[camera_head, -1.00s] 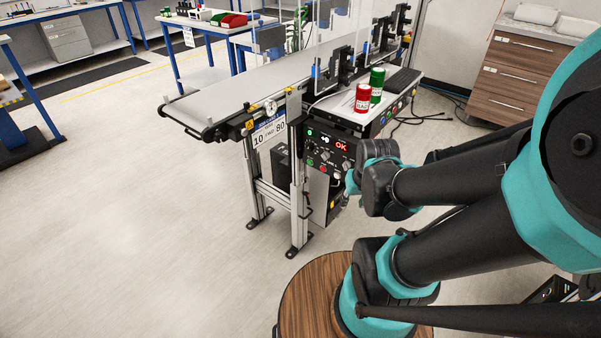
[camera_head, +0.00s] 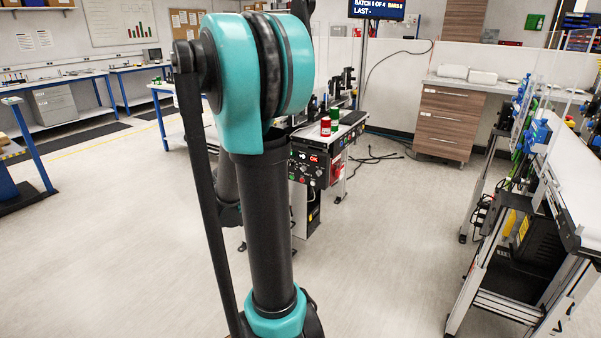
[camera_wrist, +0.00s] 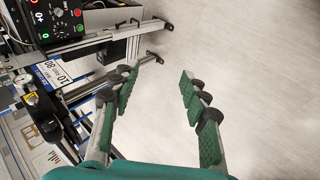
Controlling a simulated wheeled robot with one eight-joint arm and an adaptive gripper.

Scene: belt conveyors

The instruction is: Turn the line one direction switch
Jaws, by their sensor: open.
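The panel also shows at the upper left of the wrist view (camera_wrist: 68,22), turned sideways and cut off by the frame edge. Small knobs and coloured buttons show there, but I cannot tell which is the line one direction switch. My gripper (camera_wrist: 158,84) is open and empty in the wrist view. Its green-padded fingers point at the floor area beside the conveyor's legs, apart from the panel. My arm hides the gripper in the head view.
Another conveyor station (camera_head: 565,180) stands at the right. A wooden drawer cabinet (camera_head: 452,122) is at the back.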

